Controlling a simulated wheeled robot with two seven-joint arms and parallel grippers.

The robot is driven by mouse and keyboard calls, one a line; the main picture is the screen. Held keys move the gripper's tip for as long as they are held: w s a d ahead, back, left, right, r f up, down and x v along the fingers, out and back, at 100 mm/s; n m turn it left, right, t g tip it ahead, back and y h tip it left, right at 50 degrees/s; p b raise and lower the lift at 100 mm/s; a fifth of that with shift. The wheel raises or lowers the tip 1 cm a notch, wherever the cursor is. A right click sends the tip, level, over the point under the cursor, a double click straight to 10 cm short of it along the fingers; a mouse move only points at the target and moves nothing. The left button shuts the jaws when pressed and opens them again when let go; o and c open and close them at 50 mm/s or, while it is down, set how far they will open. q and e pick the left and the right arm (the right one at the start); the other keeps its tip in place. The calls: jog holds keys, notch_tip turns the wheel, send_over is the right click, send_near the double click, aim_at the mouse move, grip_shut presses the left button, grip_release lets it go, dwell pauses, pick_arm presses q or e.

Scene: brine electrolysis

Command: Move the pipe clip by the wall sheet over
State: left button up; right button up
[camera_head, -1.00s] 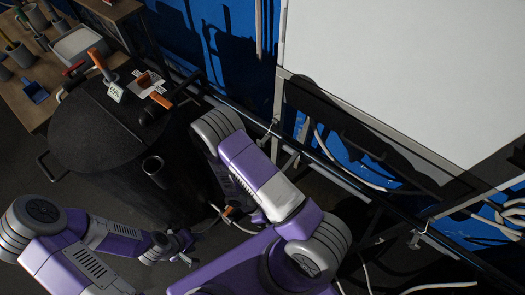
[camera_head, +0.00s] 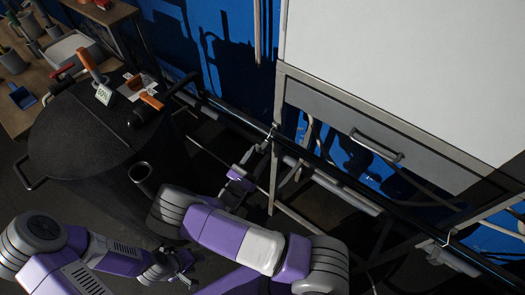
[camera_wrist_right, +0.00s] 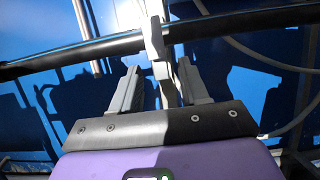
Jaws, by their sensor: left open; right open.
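A pale grey pipe clip (camera_head: 270,133) sits on the dark horizontal pipe (camera_head: 335,173) below the left end of the white wall sheet (camera_head: 400,65). In the right wrist view the clip (camera_wrist_right: 153,40) crosses the pipe (camera_wrist_right: 75,52), and its stem hangs down between my fingers. My right gripper (camera_head: 259,155) is at the pipe just under the clip. Its fingers (camera_wrist_right: 159,67) are open on either side of the stem, with gaps visible. My left gripper (camera_head: 183,272) is open and low, beside the black drum.
The black drum (camera_head: 85,125) carries an orange-handled tool (camera_head: 92,66), a 50% tag and a white sheet. A second clip (camera_head: 447,238) is on the pipe further right. A drawer front with a handle (camera_head: 376,146) hangs under the wall sheet. Loose pale hoses lie behind the pipe.

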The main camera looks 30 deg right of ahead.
aim_at(265, 144)
jog(key=shift+x, duration=1.4)
